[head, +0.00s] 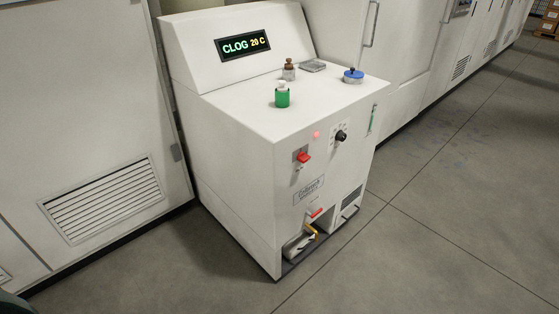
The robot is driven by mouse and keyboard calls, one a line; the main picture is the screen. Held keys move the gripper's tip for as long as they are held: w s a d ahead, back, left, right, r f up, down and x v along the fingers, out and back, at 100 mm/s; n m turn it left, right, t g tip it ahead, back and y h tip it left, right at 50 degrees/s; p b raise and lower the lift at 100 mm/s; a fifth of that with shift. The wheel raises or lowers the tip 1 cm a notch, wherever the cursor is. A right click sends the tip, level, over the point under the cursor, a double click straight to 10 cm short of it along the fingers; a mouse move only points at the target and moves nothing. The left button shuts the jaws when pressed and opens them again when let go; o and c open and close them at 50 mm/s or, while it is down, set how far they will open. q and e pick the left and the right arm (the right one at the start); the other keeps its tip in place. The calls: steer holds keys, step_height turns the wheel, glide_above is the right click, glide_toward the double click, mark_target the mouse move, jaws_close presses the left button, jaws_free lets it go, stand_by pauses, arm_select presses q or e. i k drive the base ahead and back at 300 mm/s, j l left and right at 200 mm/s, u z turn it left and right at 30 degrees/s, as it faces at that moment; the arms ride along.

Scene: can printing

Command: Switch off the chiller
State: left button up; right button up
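The chiller (235,190) is a white floor-standing cabinet in the middle of the head view. Its raised back panel has a display (243,44) reading "CLOG 20 C". On its front are a red switch (303,156), a lit red lamp (316,135) and a black round knob (341,136) on a marked dial. Lower on the front is a tap with a red handle (316,212) and a yellowish spout (311,229), above a tray (298,246). Neither of my grippers is in view.
On the chiller's top stand a green container (282,97), a brown-capped bottle (289,70), a flat grey item (313,66) and a blue-lidded item (353,75). White cabinets stand behind and at left, one with a louvred vent (103,200). The grey floor (430,230) at right is clear.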

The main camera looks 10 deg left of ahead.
mark_target(302, 157)
steer(key=i+j, duration=0.15)
steer(key=i, duration=0.35)
steer(key=i+j, duration=0.1)
steer(key=i, duration=0.35)
steer(key=i+j, duration=0.15)
steer(key=i, duration=0.35)
